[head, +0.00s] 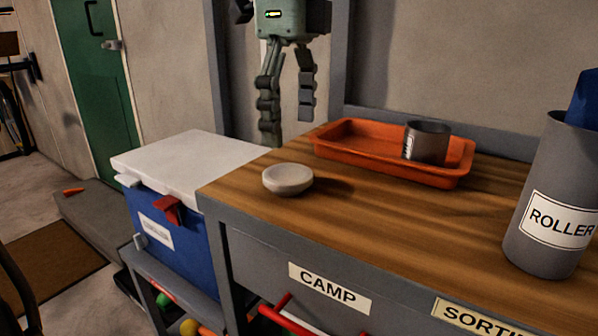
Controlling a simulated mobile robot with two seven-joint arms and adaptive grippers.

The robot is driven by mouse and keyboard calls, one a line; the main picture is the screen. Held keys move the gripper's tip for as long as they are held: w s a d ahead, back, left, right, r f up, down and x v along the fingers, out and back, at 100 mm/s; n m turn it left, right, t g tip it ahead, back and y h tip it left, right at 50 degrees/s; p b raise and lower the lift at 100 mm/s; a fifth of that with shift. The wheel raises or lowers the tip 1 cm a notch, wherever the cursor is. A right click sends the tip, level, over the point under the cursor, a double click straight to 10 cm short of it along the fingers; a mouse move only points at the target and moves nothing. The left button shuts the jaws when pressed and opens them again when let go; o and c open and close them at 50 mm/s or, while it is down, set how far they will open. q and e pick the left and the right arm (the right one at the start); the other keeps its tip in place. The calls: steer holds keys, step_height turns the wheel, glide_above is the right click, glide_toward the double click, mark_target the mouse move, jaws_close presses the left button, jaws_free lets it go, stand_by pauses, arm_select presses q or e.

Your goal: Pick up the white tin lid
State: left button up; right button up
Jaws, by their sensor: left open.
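The white tin lid (288,179) is a small round off-white disc lying on the wooden worktop near its front left corner. My left gripper (288,132) hangs down from the top of the head view, above and behind the lid. Its two fingers are apart with nothing between them, and it does not touch the lid. My right gripper does not show.
An orange tray (345,161) holding a grey metal tin (427,142) lies right of the lid. A grey cylinder labelled ROLLER (553,195) stands at the right. A blue cooler with white top (190,155) adjoins the worktop's left end. Worktop in front of the tray is clear.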

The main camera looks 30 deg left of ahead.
mark_target(287, 173)
arm_select(q)
steer(key=f, duration=0.5)
steer(key=shift+s+a+f, duration=0.15)
steer(key=shift+s+f, duration=0.2)
steer(key=shift+f, duration=0.45)
steer(key=shift+w, duration=0.1)
steer(key=c, duration=0.9)
